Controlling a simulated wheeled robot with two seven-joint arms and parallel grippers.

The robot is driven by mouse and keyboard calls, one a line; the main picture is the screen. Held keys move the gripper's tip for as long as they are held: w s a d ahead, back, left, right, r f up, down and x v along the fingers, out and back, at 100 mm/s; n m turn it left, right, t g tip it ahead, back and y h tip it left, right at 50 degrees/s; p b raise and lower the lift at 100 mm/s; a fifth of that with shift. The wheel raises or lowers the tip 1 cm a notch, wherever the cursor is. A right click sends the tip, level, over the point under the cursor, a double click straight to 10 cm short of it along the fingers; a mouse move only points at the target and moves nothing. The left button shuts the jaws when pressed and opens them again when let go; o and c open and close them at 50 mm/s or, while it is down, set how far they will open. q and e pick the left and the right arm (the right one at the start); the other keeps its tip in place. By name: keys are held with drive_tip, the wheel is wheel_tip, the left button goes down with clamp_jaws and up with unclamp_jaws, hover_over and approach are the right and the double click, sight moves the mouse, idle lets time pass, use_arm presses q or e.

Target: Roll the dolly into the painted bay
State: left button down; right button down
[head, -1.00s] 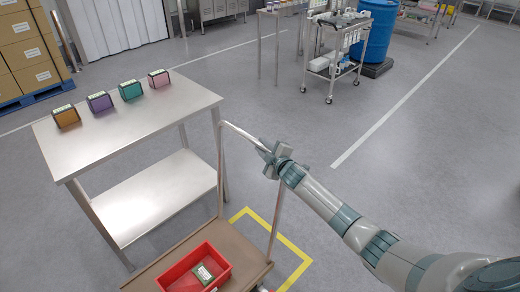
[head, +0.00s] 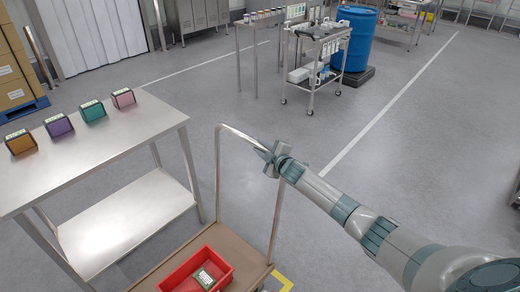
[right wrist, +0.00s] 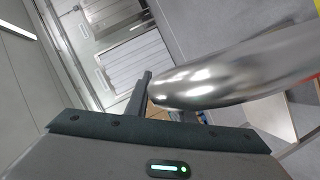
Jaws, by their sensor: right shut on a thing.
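The dolly has a flat brown deck (head: 240,246) and an upright metal handle (head: 219,165), at the bottom centre of the head view. A red bin (head: 168,284) stands on the deck with a small green-and-white box (head: 204,279) in it. My right gripper (head: 268,157) is shut on the handle near its top right corner. In the right wrist view, the shiny handle bar (right wrist: 235,70) crosses close in front of the gripper. The painted bay shows only as a yellow corner (head: 285,281) right of the deck; the rest is hidden or out of frame. My left gripper is not in view.
A steel table (head: 120,135) with several coloured boxes stands close left of the dolly. A wheeled cart (head: 318,60) and a blue drum (head: 357,40) stand farther back. The grey floor right of the dolly is open, crossed by a white line (head: 385,110).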

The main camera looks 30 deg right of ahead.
drive_tip(key=c, duration=1.5)
unclamp_jaws()
drive_tip(key=shift+c, duration=0.2)
drive_tip(key=shift+s, duration=0.15)
drive_tip(key=shift+s, duration=0.15)
drive_tip(key=shift+s+r, duration=0.1)
drive_tip(key=shift+s, duration=0.55)
drive_tip(key=b+v, duration=0.3)
drive_tip(key=v, duration=1.2)
drive_tip(key=shift+s+r, duration=0.15)
drive_tip(key=shift+r, duration=0.05)
